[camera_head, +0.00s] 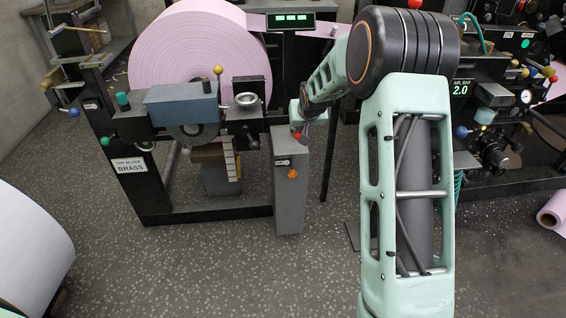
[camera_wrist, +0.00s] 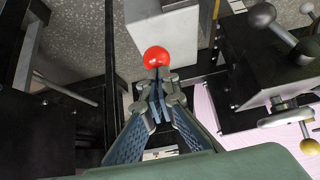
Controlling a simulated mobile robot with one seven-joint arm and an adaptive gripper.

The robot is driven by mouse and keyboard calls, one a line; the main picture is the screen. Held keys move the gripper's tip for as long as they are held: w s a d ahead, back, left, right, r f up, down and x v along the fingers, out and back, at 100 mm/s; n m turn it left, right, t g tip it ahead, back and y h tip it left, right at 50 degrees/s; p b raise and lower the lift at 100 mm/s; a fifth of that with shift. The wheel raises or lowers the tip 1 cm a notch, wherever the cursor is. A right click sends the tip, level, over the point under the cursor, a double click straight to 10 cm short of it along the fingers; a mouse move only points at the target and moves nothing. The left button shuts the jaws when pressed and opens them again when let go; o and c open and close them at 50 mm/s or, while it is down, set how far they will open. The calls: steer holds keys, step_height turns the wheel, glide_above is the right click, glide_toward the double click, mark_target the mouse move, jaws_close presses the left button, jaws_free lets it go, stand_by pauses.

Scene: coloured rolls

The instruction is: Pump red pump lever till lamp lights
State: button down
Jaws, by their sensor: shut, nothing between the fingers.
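The red ball knob of the pump lever (camera_wrist: 156,57) is just beyond my fingertips in the wrist view. It shows small in the head view (camera_head: 297,135), at the top right edge of a grey cabinet (camera_head: 288,205). My gripper (camera_wrist: 159,80) is shut and empty, its tips right at the knob's near side; I cannot tell whether they touch it. The lever's rod is mostly hidden behind my fingers. An orange round fitting (camera_head: 292,173) is on the cabinet front; I cannot tell whether it is the lamp or lit.
A machine frame with a large pink roll (camera_head: 190,50) and a blue block (camera_head: 182,104) stands left of the cabinet. A dark panel with a gauge (camera_head: 525,96) is at the right. A white roll (camera_head: 30,250) lies at lower left.

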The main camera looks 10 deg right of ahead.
steer(key=shift+s+f+b, duration=0.25)
steer(key=shift+f+b, duration=0.55)
steer(key=shift+f, duration=0.3)
steer(key=shift+r, duration=0.1)
steer(key=shift+w+r+p, duration=0.2)
steer(key=shift+r+p, duration=0.55)
steer(key=shift+r, duration=0.15)
steer(key=shift+w+r+p, duration=0.15)
steer(key=shift+r+p, duration=0.65)
steer(key=shift+r, duration=0.4)
steer(key=shift+w+r+p, duration=0.2)
steer(key=shift+r+p, duration=0.55)
steer(key=shift+r, duration=0.45)
steer(key=shift+w+r+p, duration=0.15)
steer(key=shift+r+p, duration=0.65)
steer(key=shift+r, duration=0.4)
steer(key=shift+f, duration=0.1)
